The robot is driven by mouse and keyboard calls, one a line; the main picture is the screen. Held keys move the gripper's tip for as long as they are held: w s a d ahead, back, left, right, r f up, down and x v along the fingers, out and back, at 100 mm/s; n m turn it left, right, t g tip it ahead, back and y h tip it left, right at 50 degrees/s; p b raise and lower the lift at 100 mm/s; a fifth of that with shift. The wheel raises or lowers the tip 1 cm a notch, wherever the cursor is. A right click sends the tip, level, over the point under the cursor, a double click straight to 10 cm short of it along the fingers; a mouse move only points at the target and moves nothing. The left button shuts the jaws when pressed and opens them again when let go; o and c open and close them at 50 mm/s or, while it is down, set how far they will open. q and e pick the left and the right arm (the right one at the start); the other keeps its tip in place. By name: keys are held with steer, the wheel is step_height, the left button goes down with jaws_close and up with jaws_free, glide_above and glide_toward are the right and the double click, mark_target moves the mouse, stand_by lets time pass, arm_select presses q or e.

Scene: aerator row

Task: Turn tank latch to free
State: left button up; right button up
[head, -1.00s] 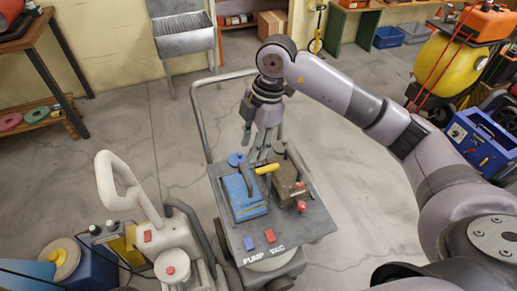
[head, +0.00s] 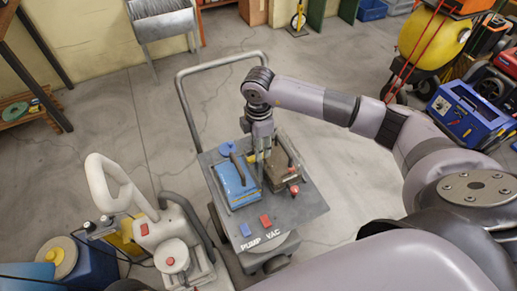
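The cart (head: 308,212) labelled PUMP VAC carries a blue unit (head: 234,188) and a brown unit (head: 276,172) side by side. A small yellow piece (head: 250,159), which may be the tank latch, shows between them, mostly hidden by my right gripper. My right gripper (head: 260,170) points down between the two units, with its fingertips low beside the yellow piece. Its fingers look close together, but I cannot tell whether they touch or hold the latch. My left gripper is not in view.
A red knob (head: 293,190) is on the brown unit's front. Blue (head: 245,230) and red (head: 265,221) switches sit at the cart's front edge. The cart's tall grey push handle (head: 187,108) rises behind. A white machine (head: 160,232) stands close at left.

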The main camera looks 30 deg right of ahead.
step_height(320, 180, down, 2)
steer(key=shift+f, duration=0.75)
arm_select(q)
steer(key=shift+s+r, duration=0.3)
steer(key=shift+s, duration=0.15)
arm_select(e)
jaws_close()
